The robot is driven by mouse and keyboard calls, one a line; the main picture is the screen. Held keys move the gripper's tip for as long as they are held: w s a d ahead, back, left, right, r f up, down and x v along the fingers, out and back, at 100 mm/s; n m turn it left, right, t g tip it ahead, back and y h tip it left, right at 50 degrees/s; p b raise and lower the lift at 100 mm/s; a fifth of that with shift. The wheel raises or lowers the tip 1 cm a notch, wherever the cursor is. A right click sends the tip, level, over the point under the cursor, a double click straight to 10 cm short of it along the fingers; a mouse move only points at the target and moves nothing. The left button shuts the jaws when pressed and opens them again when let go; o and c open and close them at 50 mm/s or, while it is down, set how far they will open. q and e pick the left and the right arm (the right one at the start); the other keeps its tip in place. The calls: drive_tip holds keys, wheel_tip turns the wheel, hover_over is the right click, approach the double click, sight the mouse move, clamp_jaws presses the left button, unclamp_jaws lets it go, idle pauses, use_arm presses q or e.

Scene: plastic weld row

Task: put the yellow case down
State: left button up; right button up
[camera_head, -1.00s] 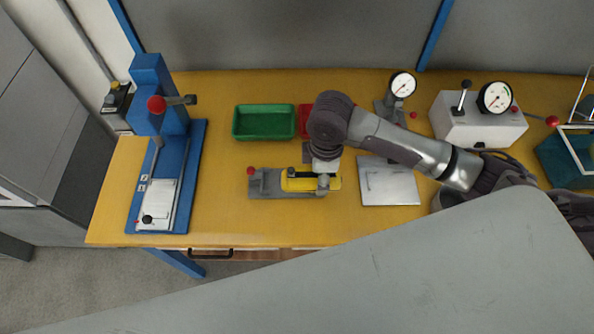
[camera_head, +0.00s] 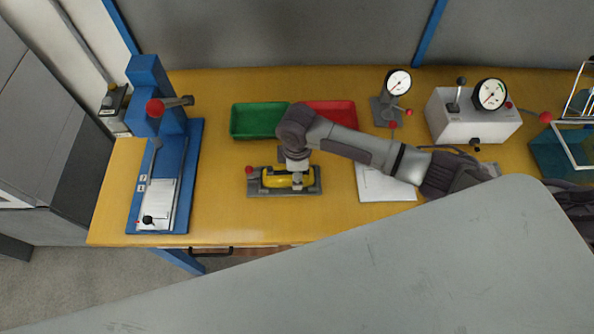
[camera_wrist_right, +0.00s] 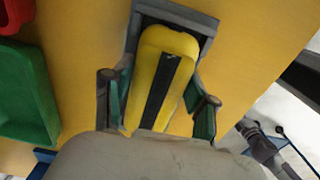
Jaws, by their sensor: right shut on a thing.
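The yellow case (camera_head: 273,182) has a black strip along its top. It lies within the outline of the grey fixture (camera_head: 254,188), which has a red knob at its left end. In the right wrist view the case (camera_wrist_right: 177,45) sits lengthwise inside the fixture's grey frame (camera_wrist_right: 208,22); I cannot tell whether it touches the bottom. My right gripper (camera_wrist_right: 160,100) is shut on the case, one finger on each side. In the head view the right gripper (camera_head: 297,183) is over the case's right part and partly hides it. My left gripper is not in view.
A green bin (camera_head: 258,121) and a red bin (camera_head: 335,112) stand behind the fixture. A white plate (camera_head: 385,187) lies to its right, partly under my arm. A blue press (camera_head: 170,150) stands at left; a dial gauge (camera_head: 397,85) and gauge box (camera_head: 475,125) stand at right.

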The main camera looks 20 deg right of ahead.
drive_tip(key=shift+f, duration=0.1)
drive_tip(key=o, duration=1.2)
wheel_tip(320, 180, up, 12)
drive_tip(key=b, duration=0.1)
drive_tip(key=shift+s, duration=0.1)
idle(0.4)
